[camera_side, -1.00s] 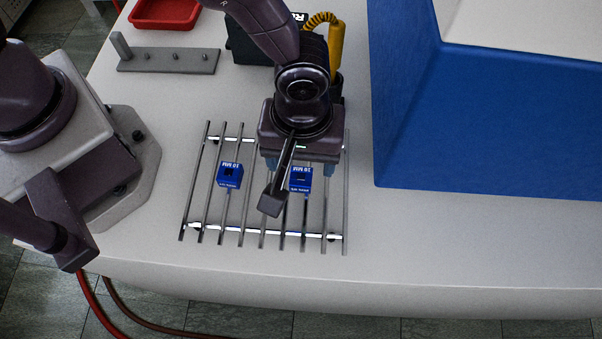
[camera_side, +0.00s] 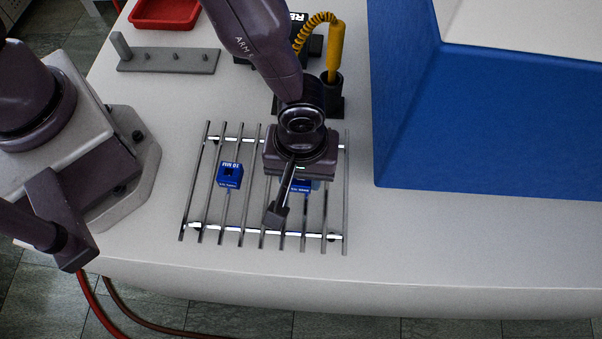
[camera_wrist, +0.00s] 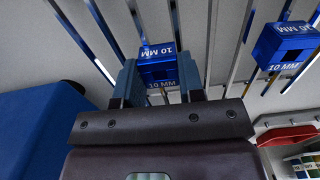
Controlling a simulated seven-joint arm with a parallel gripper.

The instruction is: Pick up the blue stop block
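Two blue blocks marked "10 MM" are on the rack of parallel metal bars. The right block (camera_side: 301,187) shows only its lower front below my gripper (camera_wrist: 157,65) in the side view. In the wrist view the same block (camera_wrist: 158,70) lies between my two fingers, which sit close against its sides; the gap matches its width. My gripper appears shut on it, low over the rack (camera_side: 345,215).
A large blue box-like housing (camera_side: 470,130) stands to the right. Behind my gripper are a dark device with a coiled yellow cable (camera_side: 318,22) and a yellow-handled tool (camera_side: 336,48). A grey pegged strip (camera_side: 168,60) and red tray (camera_side: 165,12) are at the back left.

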